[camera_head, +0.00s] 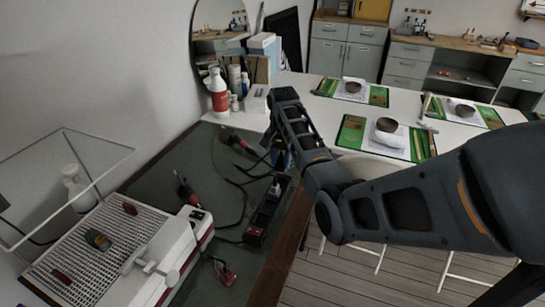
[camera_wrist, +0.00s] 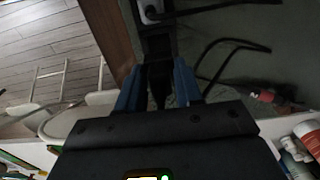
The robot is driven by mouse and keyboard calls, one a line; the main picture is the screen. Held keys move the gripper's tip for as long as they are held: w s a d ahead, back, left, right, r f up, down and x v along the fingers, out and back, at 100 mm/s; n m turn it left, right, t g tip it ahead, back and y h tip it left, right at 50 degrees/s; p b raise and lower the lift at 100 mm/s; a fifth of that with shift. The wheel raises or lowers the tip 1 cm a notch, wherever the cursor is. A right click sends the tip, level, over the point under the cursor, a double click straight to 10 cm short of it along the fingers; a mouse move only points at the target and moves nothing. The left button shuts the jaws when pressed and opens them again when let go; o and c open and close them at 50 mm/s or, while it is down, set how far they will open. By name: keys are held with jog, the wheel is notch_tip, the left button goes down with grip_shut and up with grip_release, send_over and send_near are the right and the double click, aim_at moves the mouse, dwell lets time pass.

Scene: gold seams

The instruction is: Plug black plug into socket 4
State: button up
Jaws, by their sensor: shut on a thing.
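The dark power strip (camera_head: 257,222) lies along the right edge of the green mat, with a light plug (camera_head: 275,190) standing in it. The wrist view shows the strip (camera_wrist: 157,46) straight ahead of the fingers, with a pale plug or socket (camera_wrist: 151,11) at the top. My gripper (camera_head: 282,157) is at the strip's far end, its blue fingers low near it. In the wrist view my gripper (camera_wrist: 158,88) is shut on the black plug (camera_wrist: 158,92), a dark shape between the fingers. Its prongs and the socket numbers cannot be made out; I cannot tell whether it touches the strip.
Black cables (camera_wrist: 228,42) curl over the mat beside the strip. Red-and-black tools (camera_head: 186,191) lie left of it. A white grille-topped machine (camera_head: 130,245) stands at the left. A white bottle with red label (camera_head: 218,92) and boxes stand behind. A white table with place settings is right.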

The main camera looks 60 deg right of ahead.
jog(key=shift+f, duration=0.1)
jog(key=shift+s+f, duration=0.1)
jog(key=shift+f, duration=1.1)
jog(key=shift+f+b, duration=1)
jog(key=shift+f, duration=0.6)
jog(key=shift+p, duration=0.75)
dwell(0.4)
jog(key=shift+f+b, duration=0.4)
jog(key=shift+f, duration=0.15)
dwell(0.4)
